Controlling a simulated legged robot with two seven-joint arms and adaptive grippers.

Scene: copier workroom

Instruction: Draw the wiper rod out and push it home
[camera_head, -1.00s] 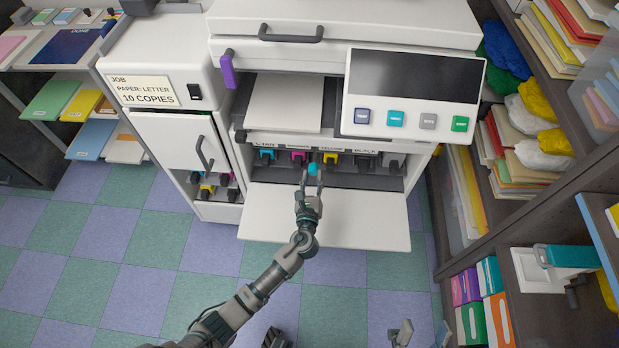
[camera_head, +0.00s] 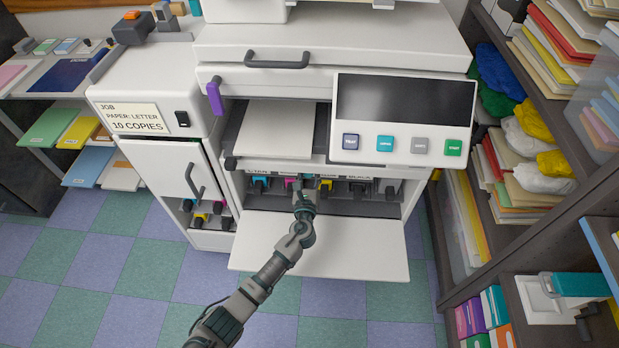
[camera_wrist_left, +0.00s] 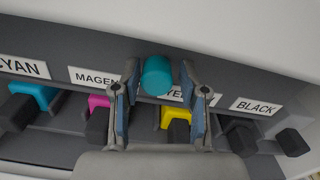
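A teal cylindrical knob (camera_wrist_left: 157,75), which I take for the wiper rod's end, sticks out of the copier's dark inner panel. It sits between the MAGENTA and YELLOW labels. My left gripper (camera_wrist_left: 160,80) is open, its fingertips on either side of the knob with small gaps. The rest of the rod is hidden behind the panel. In the head view my left gripper (camera_head: 304,184) reaches into the open bay above the lowered white front door (camera_head: 320,249) and mostly covers the knob. My right gripper is out of view.
Cyan (camera_wrist_left: 35,97), magenta (camera_wrist_left: 100,102) and yellow (camera_wrist_left: 174,118) cartridge handles and black ones lie just below the knob. The control panel (camera_head: 402,115) overhangs the bay at right. Shelves (camera_head: 560,220) stand further right.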

